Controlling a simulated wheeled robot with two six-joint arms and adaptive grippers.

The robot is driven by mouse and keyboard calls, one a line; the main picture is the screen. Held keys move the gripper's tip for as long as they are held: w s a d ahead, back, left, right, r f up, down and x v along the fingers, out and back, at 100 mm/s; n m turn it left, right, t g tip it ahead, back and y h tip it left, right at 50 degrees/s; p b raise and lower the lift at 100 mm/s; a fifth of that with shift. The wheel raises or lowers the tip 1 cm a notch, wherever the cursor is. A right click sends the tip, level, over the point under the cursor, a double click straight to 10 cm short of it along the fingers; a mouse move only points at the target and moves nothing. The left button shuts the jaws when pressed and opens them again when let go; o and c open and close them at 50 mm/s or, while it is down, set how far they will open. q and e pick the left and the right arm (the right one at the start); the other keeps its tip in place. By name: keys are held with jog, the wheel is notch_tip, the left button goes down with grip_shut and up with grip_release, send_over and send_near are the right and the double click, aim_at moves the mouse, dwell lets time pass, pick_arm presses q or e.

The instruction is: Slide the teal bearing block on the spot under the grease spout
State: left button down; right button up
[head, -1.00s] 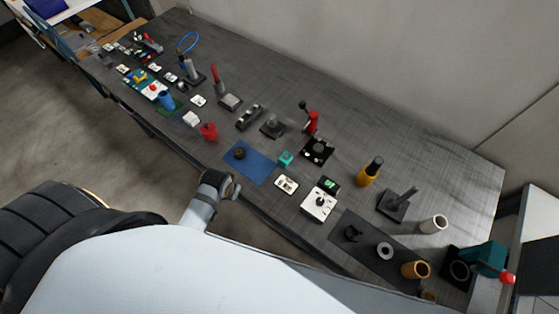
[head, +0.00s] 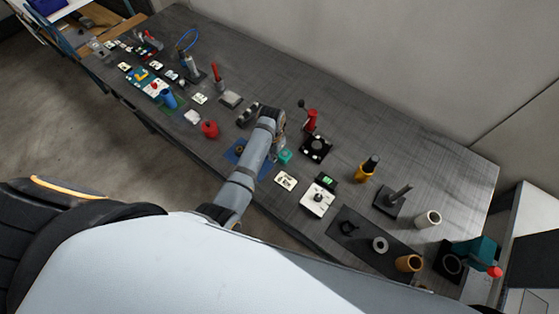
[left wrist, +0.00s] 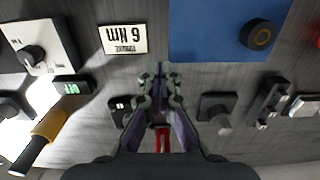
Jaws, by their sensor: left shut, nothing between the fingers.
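The teal bearing block (head: 285,156) sits on the grey bench, just right of the blue mat. A red post with a black knob (head: 312,120) stands behind a black plate with pale marks (head: 316,148); it looks like the grease spout, but the spout and the spot are too small to make out. My left gripper (head: 281,136) is shut and empty, pointing down just behind the block; I cannot tell whether they touch. In the left wrist view its closed fingers (left wrist: 160,75) hide the block, and the red post (left wrist: 162,138) shows between the finger links. My right gripper is out of view.
The blue mat (left wrist: 205,35) carries a dark ring (left wrist: 258,35). A yellow bottle (head: 366,170) is further right.

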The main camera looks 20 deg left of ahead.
pick_arm(q)
jog(key=b, duration=0.1)
send_over(278, 167)
jog(key=s+a, duration=0.1)
jog(key=s, duration=0.2)
notch_tip(278, 167, down, 8)
jog(key=shift+a+r, duration=0.1)
jog(key=f+b, duration=0.1)
jog(key=b, duration=0.1)
jog(key=f+b, duration=0.2)
jog(key=shift+w+f, duration=0.2)
jog(key=shift+f, duration=0.1)
jog(key=shift+w+d+r+b, duration=0.2)
jog(key=shift+w+d+b, duration=0.05)
jog(key=shift+w+b, duration=0.35)
jog(key=shift+w+d+r+b, duration=0.15)
jog(key=shift+w+d+b, duration=0.1)
jog(key=shift+w+b, duration=0.35)
jog(key=shift+w+d+r+b, duration=0.25)
jog(key=shift+w+b, duration=0.15)
jog(key=shift+w, duration=0.15)
jog(key=shift+r, duration=0.1)
jog(key=shift+a, duration=0.1)
